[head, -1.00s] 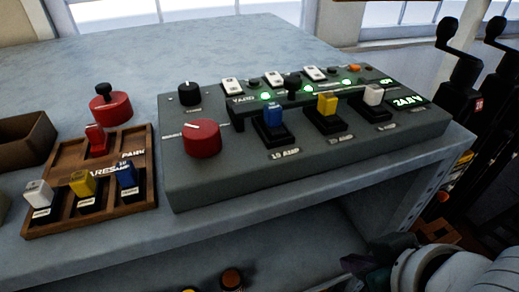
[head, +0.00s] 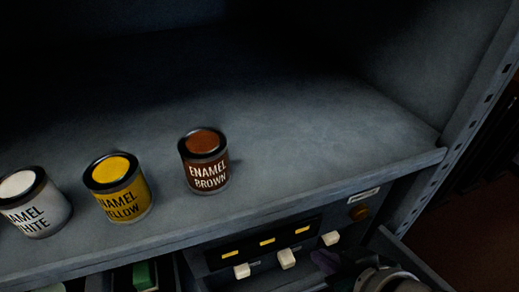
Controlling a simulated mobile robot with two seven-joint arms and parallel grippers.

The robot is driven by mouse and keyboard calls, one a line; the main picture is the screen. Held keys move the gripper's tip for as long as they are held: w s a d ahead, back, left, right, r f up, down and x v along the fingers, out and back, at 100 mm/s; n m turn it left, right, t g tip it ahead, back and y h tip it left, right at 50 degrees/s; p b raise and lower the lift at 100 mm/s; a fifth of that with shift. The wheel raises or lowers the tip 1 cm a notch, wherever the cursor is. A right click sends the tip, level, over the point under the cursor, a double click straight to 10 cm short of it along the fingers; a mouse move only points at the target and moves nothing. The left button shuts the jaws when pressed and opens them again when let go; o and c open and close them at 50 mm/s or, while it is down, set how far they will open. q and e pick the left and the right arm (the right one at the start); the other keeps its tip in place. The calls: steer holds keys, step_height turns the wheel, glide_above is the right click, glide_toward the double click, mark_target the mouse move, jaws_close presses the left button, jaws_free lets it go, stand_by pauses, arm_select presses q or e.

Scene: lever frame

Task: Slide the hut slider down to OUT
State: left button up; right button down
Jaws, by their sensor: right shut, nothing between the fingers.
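A dark panel (head: 262,243) with three cream slider knobs sits below the shelf edge at the bottom of the head view. The knobs are a left one (head: 242,271), a middle one (head: 287,258) and a right one (head: 331,238). Small yellow labels sit above them, too small to read, so I cannot tell which knob is the hut slider. My right gripper (head: 325,262) is shut and empty, in front of the panel between the middle and right knobs in the picture. I cannot tell whether it touches anything. My left gripper is not in view.
Paint cans stand on the shelf (head: 330,150): white (head: 38,214), yellow (head: 122,200) and brown (head: 207,172). A round orange-brown button (head: 359,213) is right of the sliders. A green item (head: 145,275) shows at bottom left. A metal upright (head: 470,125) bounds the right.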

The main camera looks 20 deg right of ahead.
step_height(320, 180, down, 5)
steer(key=b, duration=1.1)
glide_above(287, 255)
steer(key=s, duration=0.3)
step_height(287, 255, down, 8)
steer(key=shift+w+f+b, duration=0.1)
steer(key=shift+f+b, duration=0.8)
steer(key=shift+b, duration=0.2)
steer(key=shift+s+f+b, duration=0.2)
steer(key=shift+f+b, duration=0.15)
steer(key=shift+f, duration=0.05)
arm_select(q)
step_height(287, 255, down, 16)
arm_select(e)
steer(key=shift+w, duration=0.1)
